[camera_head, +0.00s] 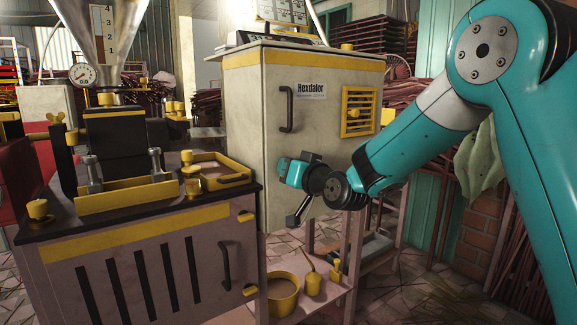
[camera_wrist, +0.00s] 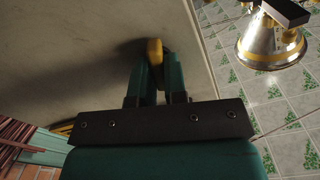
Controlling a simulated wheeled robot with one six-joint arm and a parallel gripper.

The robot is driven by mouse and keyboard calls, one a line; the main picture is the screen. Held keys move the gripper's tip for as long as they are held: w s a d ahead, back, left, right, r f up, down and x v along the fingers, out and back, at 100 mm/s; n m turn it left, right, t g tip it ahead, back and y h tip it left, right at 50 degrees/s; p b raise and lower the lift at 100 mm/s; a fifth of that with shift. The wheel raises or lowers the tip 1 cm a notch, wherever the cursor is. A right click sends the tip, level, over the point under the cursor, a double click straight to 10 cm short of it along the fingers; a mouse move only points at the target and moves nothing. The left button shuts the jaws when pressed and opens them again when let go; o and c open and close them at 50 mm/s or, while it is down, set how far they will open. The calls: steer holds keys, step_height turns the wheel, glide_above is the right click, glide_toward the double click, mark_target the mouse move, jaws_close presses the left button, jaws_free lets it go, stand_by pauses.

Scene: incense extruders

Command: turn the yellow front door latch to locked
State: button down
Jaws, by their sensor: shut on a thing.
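The yellow latch (camera_wrist: 155,49) shows in the wrist view as a small rounded yellow piece against the pale cabinet door. My gripper (camera_wrist: 157,72) is shut on it, with one teal finger on each side. The fingers and the shadow there hide part of the latch, so its exact turn angle cannot be told. In the head view my gripper (camera_head: 284,168) is at the front of the beige cabinet (camera_head: 330,140), below the dark door handle (camera_head: 288,109). The latch is hidden behind my gripper in that view.
A yellow vent grille (camera_head: 358,111) is on the cabinet's upper right. At left stands the extruder bench (camera_head: 150,265) with a yellow tray (camera_head: 216,179) on top. A yellow bucket (camera_head: 283,292) and small yellow items stand on a low shelf below my gripper.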

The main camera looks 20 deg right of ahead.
steer(key=shift+m, duration=0.3)
steer(key=c, duration=1.2)
jaws_free()
steer(key=shift+d, duration=0.1)
steer(key=shift+o, duration=0.2)
steer(key=shift+s, duration=0.1)
steer(key=b+v, duration=0.3)
steer(key=v, duration=1.4)
steer(key=shift+s, duration=0.1)
